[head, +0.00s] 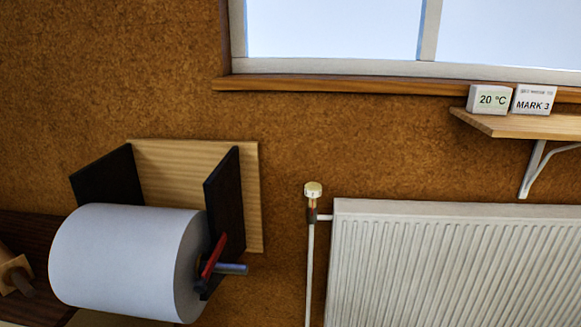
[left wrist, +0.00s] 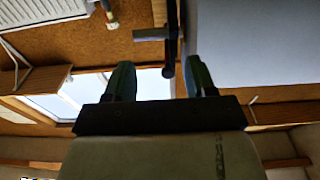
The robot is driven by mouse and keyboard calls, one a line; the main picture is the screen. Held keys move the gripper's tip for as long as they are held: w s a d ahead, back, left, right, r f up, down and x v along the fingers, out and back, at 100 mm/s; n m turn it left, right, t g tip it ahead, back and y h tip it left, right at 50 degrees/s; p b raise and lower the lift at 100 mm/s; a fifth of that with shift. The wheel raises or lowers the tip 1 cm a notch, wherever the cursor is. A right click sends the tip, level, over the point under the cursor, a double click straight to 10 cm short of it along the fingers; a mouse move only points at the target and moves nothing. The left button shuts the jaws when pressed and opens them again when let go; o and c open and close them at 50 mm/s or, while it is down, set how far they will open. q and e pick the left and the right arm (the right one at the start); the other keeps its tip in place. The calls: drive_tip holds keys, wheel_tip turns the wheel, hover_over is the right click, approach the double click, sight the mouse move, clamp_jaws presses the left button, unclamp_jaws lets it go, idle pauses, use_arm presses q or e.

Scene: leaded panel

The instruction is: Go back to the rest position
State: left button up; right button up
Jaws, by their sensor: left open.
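My left gripper (left wrist: 160,72) shows in the left wrist view with its two green-blue fingers apart. I see nothing gripped between them. A large white roll (head: 125,260) hangs in a dark-sided holder on a pale wooden board (head: 185,190) in the head view. A red lever (head: 213,256) and a blue-grey rod end (head: 232,269) are at its right end. In the left wrist view the roll (left wrist: 250,40) fills the upper right, and a dark rod-like part (left wrist: 169,55) lies by the right finger. Neither gripper shows in the head view.
A white radiator (head: 460,265) with a valve (head: 313,190) is right of the roll. A wooden shelf (head: 525,124) above it bears a "20 °C" block (head: 489,98) and a "MARK 3" block (head: 534,99). A window (head: 335,30) is above. A brown wooden object (head: 15,275) is at far left.

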use_arm(q)
drive_tip(key=s+d+f+g, duration=0.1)
drive_tip(key=s+f+g, duration=0.25)
drive_tip(key=f, duration=0.65)
drive_tip(key=s+f+g, duration=0.3)
drive_tip(key=s+f, duration=0.2)
drive_tip(key=f, duration=0.5)
drive_tip(key=s+d+f+g, duration=0.1)
drive_tip(key=s+f+g, duration=0.25)
drive_tip(key=f, duration=0.65)
drive_tip(key=s+a+f+g, duration=0.1)
drive_tip(key=s+f, duration=0.3)
drive_tip(key=s, duration=0.4)
drive_tip(key=s+a+f+m+g, duration=0.1)
drive_tip(key=s+f+g, duration=0.3)
drive_tip(key=s, duration=0.5)
drive_tip(key=s+a+f+g+y, duration=0.1)
drive_tip(key=s+f+g, duration=0.2)
drive_tip(key=s, duration=0.6)
wheel_tip(320, 180, down, 3)
drive_tip(key=shift+r+m, duration=0.2)
drive_tip(key=shift+m, duration=0.2)
